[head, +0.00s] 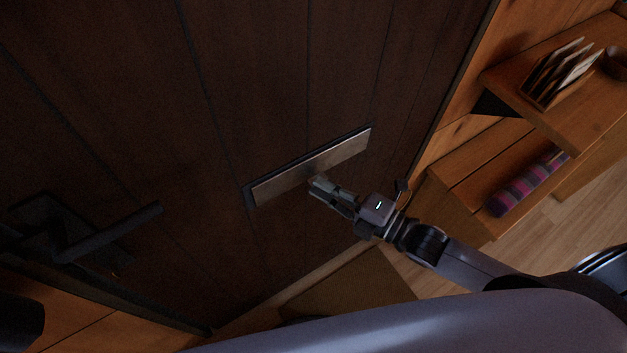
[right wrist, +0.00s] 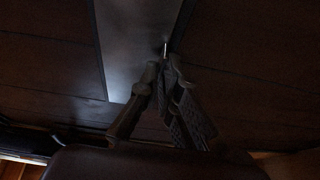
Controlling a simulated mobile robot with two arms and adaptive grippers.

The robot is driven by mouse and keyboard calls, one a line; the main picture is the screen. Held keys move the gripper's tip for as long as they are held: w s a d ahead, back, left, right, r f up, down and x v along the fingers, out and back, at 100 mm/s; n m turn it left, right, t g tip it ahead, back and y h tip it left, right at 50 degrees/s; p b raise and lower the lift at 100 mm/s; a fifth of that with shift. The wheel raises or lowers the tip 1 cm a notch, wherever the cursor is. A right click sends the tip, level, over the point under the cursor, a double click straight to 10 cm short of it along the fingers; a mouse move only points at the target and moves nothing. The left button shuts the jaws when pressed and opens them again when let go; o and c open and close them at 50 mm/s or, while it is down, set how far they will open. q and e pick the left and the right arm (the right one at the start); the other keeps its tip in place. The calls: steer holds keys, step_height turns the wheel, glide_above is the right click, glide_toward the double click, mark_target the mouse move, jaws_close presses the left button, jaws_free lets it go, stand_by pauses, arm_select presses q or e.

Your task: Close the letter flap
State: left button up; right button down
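The letter flap (head: 335,155) is a long metal plate in a dark frame on the dark plank door. The frame shows along the plate's upper and left edges; I cannot tell how far the plate stands out from it. My right gripper (head: 317,182) is at the flap's lower long edge, near its middle. In the right wrist view the flap (right wrist: 128,40) is a grey strip, and the right gripper's fingertips (right wrist: 163,62) come together over its edge, with nothing clearly held. Whether they touch the plate is too dark to tell. My left gripper is not in view.
A black door handle (head: 110,235) sticks out at the lower left. On the right, a wooden shelf (head: 560,125) carries a letter rack (head: 560,75), with a rolled striped textile (head: 525,185) on the bench below. A brown mat (head: 355,290) lies by the door's foot.

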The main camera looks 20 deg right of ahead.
steer(key=shift+w+r+t, duration=0.25)
steer(key=shift+w+t, duration=0.05)
steer(key=shift+t, duration=0.1)
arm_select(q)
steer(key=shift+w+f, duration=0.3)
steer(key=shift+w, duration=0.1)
arm_select(e)
steer(key=shift+r, duration=0.15)
steer(key=c, duration=1.8)
jaws_free()
steer(key=shift+w, duration=0.1)
steer(key=shift+f, duration=0.2)
steer(key=shift+f, duration=0.1)
steer(key=v, duration=1.2)
steer(key=shift+d+r, duration=0.1)
steer(key=shift+r, duration=0.1)
